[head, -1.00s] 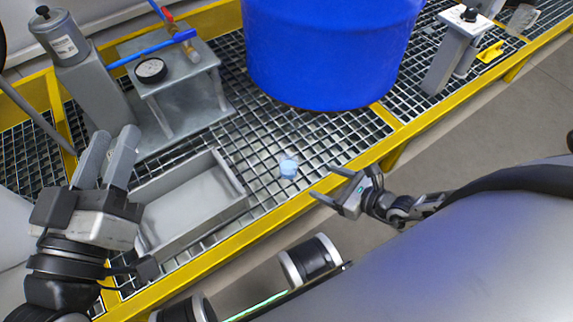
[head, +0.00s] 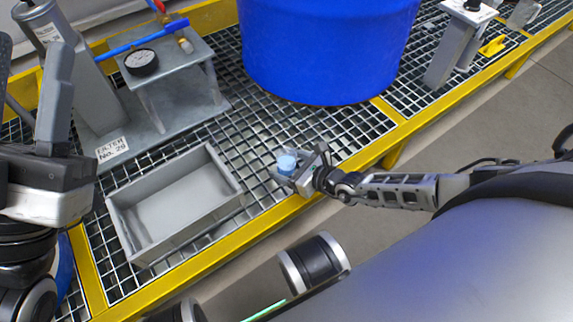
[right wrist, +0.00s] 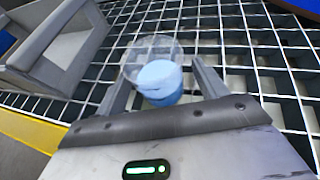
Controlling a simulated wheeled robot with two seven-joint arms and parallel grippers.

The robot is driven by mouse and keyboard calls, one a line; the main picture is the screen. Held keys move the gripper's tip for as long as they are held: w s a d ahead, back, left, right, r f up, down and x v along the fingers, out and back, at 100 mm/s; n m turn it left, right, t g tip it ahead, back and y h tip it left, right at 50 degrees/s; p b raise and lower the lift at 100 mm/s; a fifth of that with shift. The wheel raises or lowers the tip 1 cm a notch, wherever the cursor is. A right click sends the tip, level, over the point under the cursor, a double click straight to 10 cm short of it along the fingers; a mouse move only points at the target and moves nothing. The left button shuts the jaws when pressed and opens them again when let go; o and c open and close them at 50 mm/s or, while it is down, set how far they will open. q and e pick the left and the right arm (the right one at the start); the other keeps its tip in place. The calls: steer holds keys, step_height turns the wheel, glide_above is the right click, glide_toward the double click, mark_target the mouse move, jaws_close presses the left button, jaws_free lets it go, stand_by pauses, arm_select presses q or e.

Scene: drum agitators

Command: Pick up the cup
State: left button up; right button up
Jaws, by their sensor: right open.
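The cup (head: 287,164) is small and clear with pale blue contents, standing on the metal grating near the yellow front rail. It also shows in the right wrist view (right wrist: 160,80), where it sits between the two fingers. My right gripper (head: 285,166) is open around the cup, one finger on either side; whether a finger touches it I cannot tell. In the right wrist view the gripper (right wrist: 160,90) has its fingers apart. My left gripper (head: 55,105) is at the left edge of the head view, far from the cup, with its jaw opening not clear.
A grey open tray (head: 180,205) lies on the grating left of the cup. A large blue drum (head: 325,50) stands behind it. A metal stand with a gauge (head: 141,62) is at the back left. The yellow rail (head: 235,232) runs along the front edge.

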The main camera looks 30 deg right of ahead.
steer(key=c, duration=1.1)
steer(key=shift+r, duration=0.2)
